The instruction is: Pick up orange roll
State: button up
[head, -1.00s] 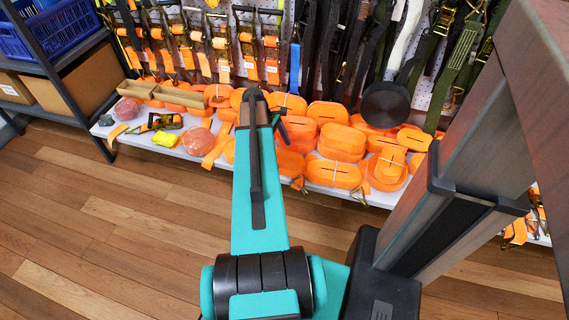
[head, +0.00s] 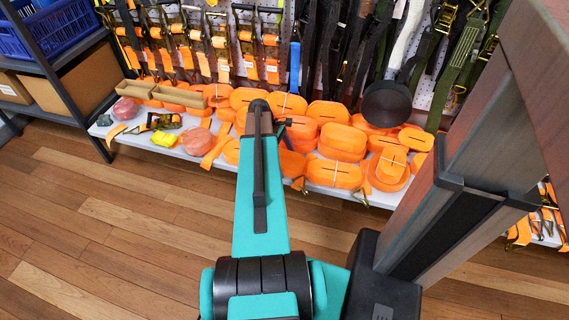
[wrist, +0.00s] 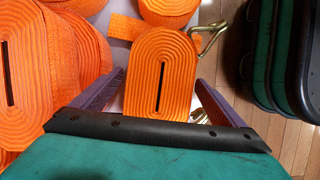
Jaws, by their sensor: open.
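Several orange rolls of strap lie along the low white shelf (head: 222,166) in the head view. In the wrist view one orange roll (wrist: 161,75) stands out, oval with a dark slot in its middle. My gripper (wrist: 160,92) is open, with one purple-grey finger on each side of this roll's near end. Whether the fingers touch it is not clear. In the head view my arm hides the gripper's fingers and part of the rolls behind it.
A larger orange roll (wrist: 20,82) sits close on the left in the wrist view, and a metal hook (wrist: 208,36) lies at upper right. Wooden floor (head: 110,235) in front is clear.

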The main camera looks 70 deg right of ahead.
aim_at(288, 159)
dwell(0.3)
jog(key=c, duration=1.5)
jog(key=shift+c, duration=0.2)
jog(key=shift+r, duration=0.25)
jog(key=shift+r+p, duration=0.35)
jog(key=shift+r, duration=0.25)
notch_tip(288, 159, up, 2)
jog(key=shift+r+p, duration=0.1)
jog(key=shift+p, duration=0.35)
jog(key=s+a+r+p, duration=0.1)
jog(key=s+a+p, duration=0.3)
jog(key=a, duration=0.8)
jog(key=shift+s+a+r, duration=0.15)
jog(key=shift+s+a, duration=0.25)
jog(key=shift+s, duration=0.05)
